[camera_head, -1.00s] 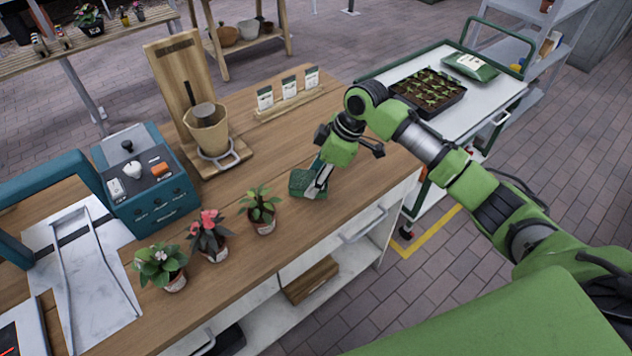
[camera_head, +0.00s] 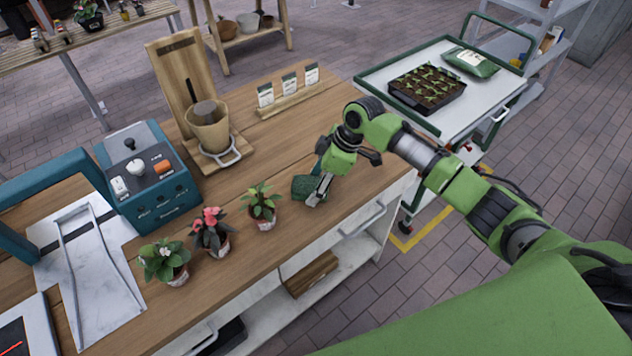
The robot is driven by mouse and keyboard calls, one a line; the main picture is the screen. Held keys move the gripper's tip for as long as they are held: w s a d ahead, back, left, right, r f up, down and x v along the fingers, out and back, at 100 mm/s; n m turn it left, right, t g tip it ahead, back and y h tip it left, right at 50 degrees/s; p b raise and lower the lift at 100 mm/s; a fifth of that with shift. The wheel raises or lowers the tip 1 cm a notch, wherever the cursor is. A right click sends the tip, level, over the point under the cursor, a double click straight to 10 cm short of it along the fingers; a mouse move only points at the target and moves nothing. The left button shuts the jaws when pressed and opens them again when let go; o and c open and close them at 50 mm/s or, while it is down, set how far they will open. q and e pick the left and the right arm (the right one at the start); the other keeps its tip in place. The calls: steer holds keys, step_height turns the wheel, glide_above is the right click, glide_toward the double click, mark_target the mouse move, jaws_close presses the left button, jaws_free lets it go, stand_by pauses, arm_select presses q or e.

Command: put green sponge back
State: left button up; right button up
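The green sponge (camera_head: 302,189) is a small dark green block at the right part of the wooden worktop, close to its front edge. My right gripper (camera_head: 319,190) reaches down to it from the upper right. Its grey fingers are at the sponge's right side, touching or nearly touching it. The wrist and the near finger hide part of the sponge and the far finger, so I cannot tell whether the fingers are closed on it. I also cannot tell whether the sponge rests on the wood. My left gripper is not in view.
Several potted plants (camera_head: 262,206) stand left of the sponge along the front edge. A wooden stand with a tan pot (camera_head: 208,128), seed packets (camera_head: 290,86) and a teal control box (camera_head: 150,181) are farther back. A cart with a seedling tray (camera_head: 427,88) stands right.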

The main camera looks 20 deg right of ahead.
steer(key=shift+r, duration=0.15)
steer(key=b+v, duration=0.2)
steer(key=v, duration=1)
steer(key=shift+s, duration=0.15)
